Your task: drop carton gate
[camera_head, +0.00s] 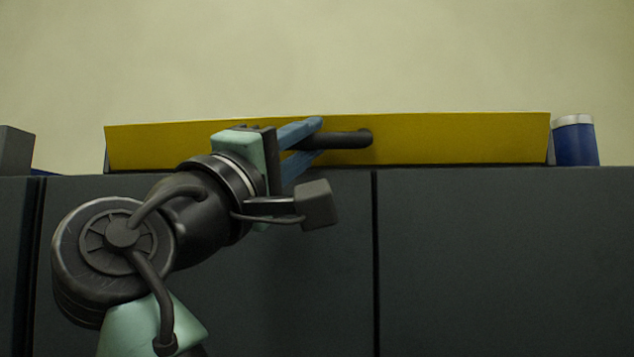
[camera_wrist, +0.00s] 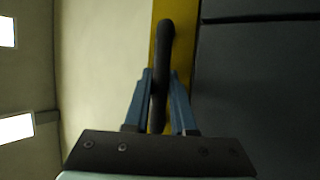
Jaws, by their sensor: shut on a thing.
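The carton gate is a long yellow panel (camera_head: 450,138) standing along the top edge of the dark grey front in the head view. A dark bar handle (camera_head: 350,139) sticks out from its middle. My gripper (camera_head: 318,140) is at the handle, its blue fingers on either side of it. In the wrist view my gripper (camera_wrist: 161,85) has its two blue fingers closed on the dark handle (camera_wrist: 163,45), with the yellow panel (camera_wrist: 185,50) behind it. The panel's back side is hidden.
A blue cylinder with a pale top (camera_head: 574,140) stands just right of the panel. A grey block (camera_head: 15,150) is at the far left. The dark grey front (camera_head: 480,260) fills the space below, with vertical seams. A plain pale wall (camera_head: 320,55) is behind.

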